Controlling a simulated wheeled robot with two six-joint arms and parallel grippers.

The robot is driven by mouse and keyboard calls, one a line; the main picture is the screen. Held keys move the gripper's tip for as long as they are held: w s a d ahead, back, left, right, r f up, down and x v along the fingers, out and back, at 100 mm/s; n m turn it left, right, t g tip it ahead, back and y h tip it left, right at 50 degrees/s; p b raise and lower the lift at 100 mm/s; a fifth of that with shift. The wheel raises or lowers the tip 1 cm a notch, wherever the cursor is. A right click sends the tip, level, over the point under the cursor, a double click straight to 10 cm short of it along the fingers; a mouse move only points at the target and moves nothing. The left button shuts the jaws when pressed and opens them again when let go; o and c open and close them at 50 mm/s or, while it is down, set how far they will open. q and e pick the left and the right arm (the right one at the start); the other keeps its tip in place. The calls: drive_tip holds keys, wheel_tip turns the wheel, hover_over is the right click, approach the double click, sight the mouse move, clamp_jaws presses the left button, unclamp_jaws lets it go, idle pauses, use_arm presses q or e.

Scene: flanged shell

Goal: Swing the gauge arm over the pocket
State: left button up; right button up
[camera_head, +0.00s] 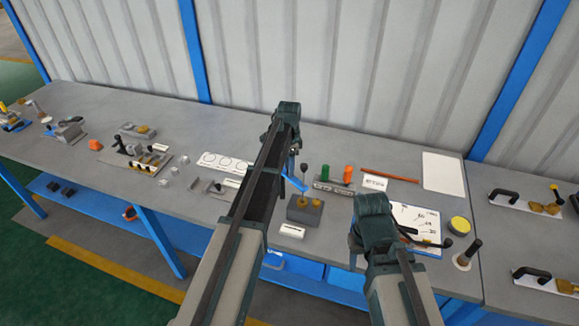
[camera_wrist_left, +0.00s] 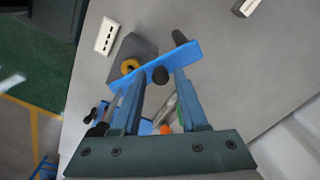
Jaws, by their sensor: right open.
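The gauge arm is a flat blue bar (camera_wrist_left: 185,56) with a black knob (camera_wrist_left: 160,75) standing on it. In the left wrist view it lies across a grey block (camera_wrist_left: 143,47) with a gold round piece (camera_wrist_left: 130,66). In the head view the bar (camera_head: 293,183) shows beside the block (camera_head: 304,213), partly behind my left arm. I cannot make out the pocket. My left gripper (camera_wrist_left: 160,82) has its fingers apart, one either side of the knob, with gaps showing. My right gripper (camera_head: 404,236) is open and apart from the block, over the bench to the right.
A dark-handled post (camera_head: 301,171) rises by the block. A white label block (camera_head: 291,231) lies in front. A printed sheet (camera_head: 418,226), yellow-topped can (camera_head: 459,226) and black-handled post (camera_head: 468,254) lie right.

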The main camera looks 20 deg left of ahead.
use_arm(q)
drive_tip(key=shift+o, duration=0.5)
drive_tip(key=shift+r, duration=0.1)
wheel_tip(320, 180, up, 14)
drive_tip(key=p, duration=1.4)
drive_tip(key=shift+f, duration=0.2)
drive_tip(key=s+d+n, duration=0.3)
drive_tip(key=s+n, duration=0.3)
drive_tip(key=s, duration=0.7)
drive_tip(key=s+d+n, duration=0.3)
drive_tip(key=s+n, duration=0.2)
drive_tip(key=s, duration=0.8)
drive_tip(key=s+d+f+m+b, duration=0.1)
drive_tip(key=d+f+b, duration=0.2)
drive_tip(key=f+b, duration=0.3)
drive_tip(key=s+d+f+m+b, duration=0.1)
drive_tip(key=d+f+b, duration=0.3)
drive_tip(key=f+b, duration=0.3)
drive_tip(key=s+d+f+m+y+b, duration=0.1)
drive_tip(key=s+d+f+b, duration=0.1)
drive_tip(key=f+b, duration=0.4)
drive_tip(key=shift+d+f+m+b, duration=0.35)
drive_tip(key=shift+d+b, duration=0.2)
drive_tip(key=shift+d, duration=0.35)
